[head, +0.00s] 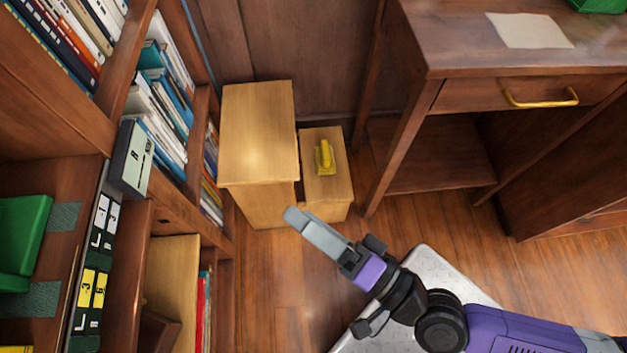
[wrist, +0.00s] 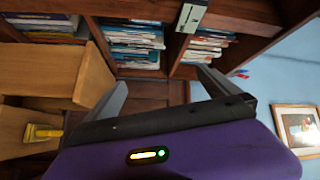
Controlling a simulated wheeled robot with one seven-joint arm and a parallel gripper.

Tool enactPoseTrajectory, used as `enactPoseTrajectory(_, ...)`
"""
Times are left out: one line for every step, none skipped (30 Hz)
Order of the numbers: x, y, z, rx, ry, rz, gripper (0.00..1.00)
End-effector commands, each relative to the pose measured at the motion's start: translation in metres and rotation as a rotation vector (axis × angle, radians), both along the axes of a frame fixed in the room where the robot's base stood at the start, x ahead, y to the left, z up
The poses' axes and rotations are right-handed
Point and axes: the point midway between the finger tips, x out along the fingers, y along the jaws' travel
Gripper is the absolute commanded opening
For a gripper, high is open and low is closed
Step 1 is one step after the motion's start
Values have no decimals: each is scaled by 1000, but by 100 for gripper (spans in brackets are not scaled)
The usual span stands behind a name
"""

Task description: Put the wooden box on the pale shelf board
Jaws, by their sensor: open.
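My gripper (head: 300,219) is open and empty, in the air in front of the pale wooden steps in the head view. Its two spread fingers also show in the wrist view (wrist: 161,77), with nothing between them. A pale board (head: 172,280) shows low in the bookcase at the left of the head view. A small dark wooden piece (head: 158,332) is at its lower end, partly cut off by the frame; I cannot tell whether it is the wooden box. No other clear wooden box shows.
Pale wooden steps (head: 258,130) stand by the bookcase, with a yellow object (head: 323,157) on the lower step. A grey-green file box (head: 131,160) juts from the bookcase. A dark desk (head: 450,55) is at the right. Floor (head: 275,290) is clear below the gripper.

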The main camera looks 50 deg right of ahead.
Motion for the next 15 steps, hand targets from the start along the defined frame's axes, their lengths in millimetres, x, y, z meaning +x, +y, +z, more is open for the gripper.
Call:
enactPoseTrajectory(-17, -15, 3, -173, 11, -24, 100)
enactPoseTrajectory(-25, -20, 4, -281, 18, -29, 100)
enactPoseTrajectory(-36, -26, 5, -421, 32, -34, 100)
enactPoseTrajectory(-44, -30, 5, -523, 47, -36, 100)
enactPoseTrajectory(-52, -34, 4, -620, 63, -36, 100)
enactPoseTrajectory(-62, -39, 4, -740, 87, -35, 100)
enactPoseTrajectory(-68, -42, 3, -823, 106, -32, 100)
enactPoseTrajectory(-75, -45, 2, -898, 126, -26, 100)
enactPoseTrajectory(-82, -48, 1, -989, 150, -19, 100)
enactPoseTrajectory(-87, -51, 0, -1048, 167, -12, 100)
enactPoseTrajectory(-92, -53, -1, -1099, 184, -7, 100)
enactPoseTrajectory(-96, -55, -2, -1154, 200, 2, 100)
enactPoseTrajectory(-99, -56, -2, -1189, 211, 7, 100)
enactPoseTrajectory(-101, -57, -2, -1215, 218, 11, 100)
enactPoseTrajectory(-103, -58, -3, -1240, 227, 17, 100)
